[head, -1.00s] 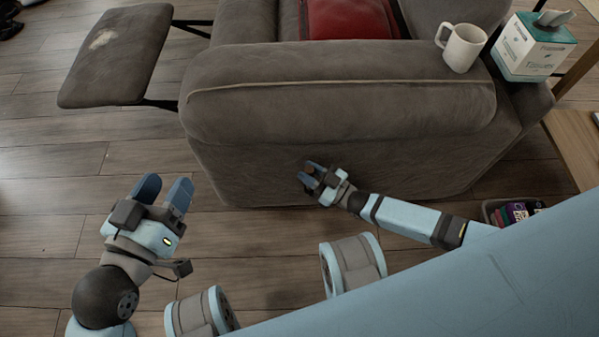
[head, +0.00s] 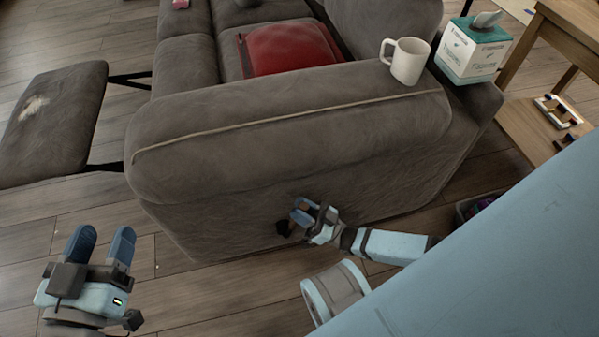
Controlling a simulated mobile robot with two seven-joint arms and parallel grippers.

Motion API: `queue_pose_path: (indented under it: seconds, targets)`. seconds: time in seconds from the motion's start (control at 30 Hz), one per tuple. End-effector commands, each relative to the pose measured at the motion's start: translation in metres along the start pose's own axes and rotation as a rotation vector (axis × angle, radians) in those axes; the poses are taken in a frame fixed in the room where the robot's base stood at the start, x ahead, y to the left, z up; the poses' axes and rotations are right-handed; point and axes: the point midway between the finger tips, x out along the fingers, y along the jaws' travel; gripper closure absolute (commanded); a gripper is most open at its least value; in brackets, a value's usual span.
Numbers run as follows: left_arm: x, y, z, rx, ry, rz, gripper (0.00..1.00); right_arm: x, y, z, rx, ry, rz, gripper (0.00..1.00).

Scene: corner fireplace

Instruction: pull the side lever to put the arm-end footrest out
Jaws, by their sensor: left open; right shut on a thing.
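The grey sofa's arm end (head: 290,135) faces me. The grey footrest (head: 50,125), with a pale worn patch, stands out at the left on dark metal bars. The small dark side lever (head: 284,229) is low on the sofa's side and partly hidden by my fingers. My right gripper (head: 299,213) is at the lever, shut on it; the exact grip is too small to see. My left gripper (head: 101,240) is open and empty above the floor at lower left, apart from the footrest.
A white mug (head: 407,62) and a tissue box (head: 473,50) stand on the sofa at the upper right. A red cushion (head: 290,48) lies on the seat. A wooden table (head: 560,40) is at the right. Wood floor (head: 190,295) is clear between the grippers.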

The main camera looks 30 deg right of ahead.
Motion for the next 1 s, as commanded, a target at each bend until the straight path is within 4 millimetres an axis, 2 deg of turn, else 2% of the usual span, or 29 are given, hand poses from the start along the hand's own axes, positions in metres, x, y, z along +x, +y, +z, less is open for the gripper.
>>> queue_pose_path:
  seconds: [0.17, 0.2, 0.27, 0.3, 0.53, 0.67, 0.87, 1.0]
  targets:
    - [-0.001, 0.0, 0.001, 0.005, -0.003, 0.002, 0.46, 0.0, 0.0, 0.0, 0.0, -0.001, 0.0, 1.0]
    - [-0.001, 0.0, 0.001, 0.005, -0.003, 0.003, 0.46, -0.001, 0.0, 0.0, 0.0, -0.001, 0.0, 0.63]
    - [-0.001, 0.0, 0.001, 0.004, -0.003, 0.002, 0.46, -0.001, 0.0, 0.0, 0.0, -0.001, 0.0, 0.49]
    - [-0.001, 0.0, 0.001, 0.004, -0.003, 0.002, 0.46, -0.001, 0.0, 0.0, 0.0, -0.001, 0.001, 0.46]
    - [0.0, 0.0, 0.0, -0.002, -0.001, 0.0, 0.46, -0.002, 0.001, 0.0, -0.001, -0.002, 0.001, 0.46]
    - [0.0, 0.001, -0.003, -0.013, 0.0, 0.0, 0.46, -0.012, 0.001, 0.0, -0.002, -0.005, 0.003, 0.46]
    - [0.0, 0.004, -0.006, -0.051, -0.013, 0.002, 0.46, -0.052, 0.0, -0.001, -0.001, -0.007, 0.002, 0.46]
    - [-0.004, 0.006, -0.001, -0.08, -0.04, 0.002, 0.46, -0.084, -0.001, -0.001, 0.0, -0.006, 0.002, 0.46]
